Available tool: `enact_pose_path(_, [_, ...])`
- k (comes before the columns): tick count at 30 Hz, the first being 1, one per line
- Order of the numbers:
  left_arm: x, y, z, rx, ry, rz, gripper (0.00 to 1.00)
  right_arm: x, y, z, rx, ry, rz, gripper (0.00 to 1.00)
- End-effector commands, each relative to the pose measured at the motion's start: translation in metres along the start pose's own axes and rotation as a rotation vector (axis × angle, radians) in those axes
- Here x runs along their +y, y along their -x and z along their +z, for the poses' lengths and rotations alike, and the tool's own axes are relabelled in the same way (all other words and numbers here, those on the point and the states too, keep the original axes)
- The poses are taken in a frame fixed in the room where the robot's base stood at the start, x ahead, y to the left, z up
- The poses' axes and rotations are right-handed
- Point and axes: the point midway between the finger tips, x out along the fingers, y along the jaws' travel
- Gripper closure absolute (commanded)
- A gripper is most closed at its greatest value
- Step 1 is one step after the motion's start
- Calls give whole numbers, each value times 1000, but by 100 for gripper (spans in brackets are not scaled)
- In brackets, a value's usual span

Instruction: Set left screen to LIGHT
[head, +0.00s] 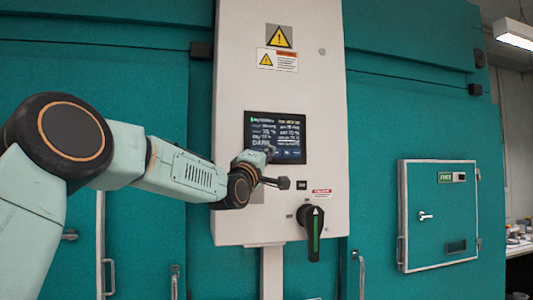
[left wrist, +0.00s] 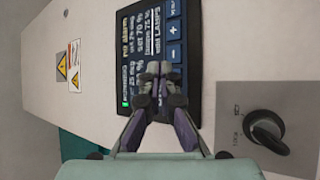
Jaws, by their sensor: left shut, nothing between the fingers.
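One screen shows, a dark touchscreen (head: 275,120) on the pale control cabinet, with rows of white text in two columns. The large word at lower left appears to read DARK. It also shows turned sideways in the left wrist view (left wrist: 150,42), with plus and minus buttons. My left gripper (head: 266,156) is at the lower left part of the screen and hides some of it. In the left wrist view its fingers (left wrist: 161,88) are closed together, empty, in front of the screen. I cannot tell whether they touch it. My right gripper is not in view.
Below the screen is a black rotary handle with a green stripe (head: 313,232). A black knob on a grey plate (left wrist: 265,130) is near the fingers. Warning labels (head: 279,37) sit above. Teal chamber walls (head: 400,100) and a small hatch (head: 438,215) flank the cabinet.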

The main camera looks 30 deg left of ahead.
Motion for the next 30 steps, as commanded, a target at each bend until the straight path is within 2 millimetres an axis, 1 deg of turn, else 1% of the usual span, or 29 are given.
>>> enact_pose_path(20, [0, 0, 0, 0, 0, 0, 100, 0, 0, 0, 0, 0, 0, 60])
enact_pose_path(30, [-5, -7, -4, 1, 0, 0, 100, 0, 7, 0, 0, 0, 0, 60])
